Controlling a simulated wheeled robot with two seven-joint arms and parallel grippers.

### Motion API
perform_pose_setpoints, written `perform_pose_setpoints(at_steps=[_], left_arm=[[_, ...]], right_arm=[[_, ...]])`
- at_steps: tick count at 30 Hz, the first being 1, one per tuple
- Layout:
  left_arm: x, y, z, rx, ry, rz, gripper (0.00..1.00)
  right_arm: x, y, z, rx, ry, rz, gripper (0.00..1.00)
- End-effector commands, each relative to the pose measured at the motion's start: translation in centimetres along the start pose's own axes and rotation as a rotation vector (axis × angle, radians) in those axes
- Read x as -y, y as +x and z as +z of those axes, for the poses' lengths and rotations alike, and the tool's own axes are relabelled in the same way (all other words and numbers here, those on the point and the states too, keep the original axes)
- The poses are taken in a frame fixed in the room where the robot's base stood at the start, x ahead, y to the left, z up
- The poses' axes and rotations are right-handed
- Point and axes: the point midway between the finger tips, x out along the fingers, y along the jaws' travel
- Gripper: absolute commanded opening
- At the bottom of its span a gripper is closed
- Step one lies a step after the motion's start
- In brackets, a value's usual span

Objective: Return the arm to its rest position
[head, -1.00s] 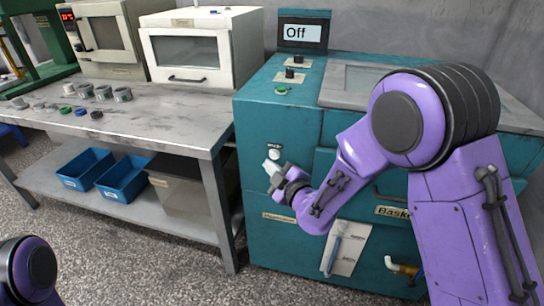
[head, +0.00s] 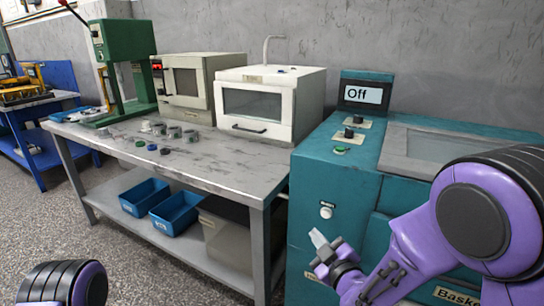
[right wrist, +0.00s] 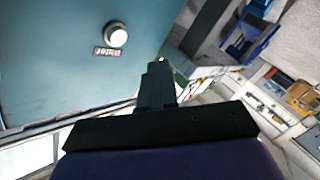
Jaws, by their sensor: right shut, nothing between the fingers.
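My right arm (head: 425,245), purple with black joints, reaches in from the right in front of the teal machine (head: 335,180). Its gripper (head: 320,240) is shut and empty, just below and left of the white round button (head: 326,212) on the machine's front, apart from it. In the right wrist view the dark shut fingers (right wrist: 158,75) point up the picture, and the white button (right wrist: 116,36) with its small label shows at upper left. A purple and black part of my left arm (head: 65,284) shows at the bottom left; its gripper is out of view.
A display reading "Off" (head: 362,94) stands on the machine. To its left is a grey table (head: 215,175) with a white oven (head: 268,105), a beige oven (head: 192,85), several small parts, and two blue bins (head: 175,213) below. A green press (head: 125,60) stands at the table's far end. Open floor lies in front.

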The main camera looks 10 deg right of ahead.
Motion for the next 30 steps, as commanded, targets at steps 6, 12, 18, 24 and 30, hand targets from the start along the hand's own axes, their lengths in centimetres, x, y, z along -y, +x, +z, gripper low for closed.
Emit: perform_pose_setpoints(at_steps=[6,12,18,24,30], left_arm=[[0.0,0.0,0.0,0.0,0.0,0.0,0.42],[0.0,0.0,0.0,0.0,0.0,0.0,0.42],[0.0,0.0,0.0,0.0,0.0,0.0,0.42],[0.3,-2.6,-1.1,0.001,0.0,-0.001,0.42],[0.8,-8.4,-3.5,0.0,0.0,0.0,0.42]], right_arm=[[4.1,-6.1,12.7,0.42,0.717,0.099,0.0],[10.2,-16.7,23.6,0.833,1.026,0.266,0.0],[14.3,-26.7,28.9,1.126,1.047,0.353,0.0],[15.3,-33.8,28.9,1.303,1.007,0.346,0.0],[11.3,-34.1,23.9,1.297,1.008,0.345,0.0]])
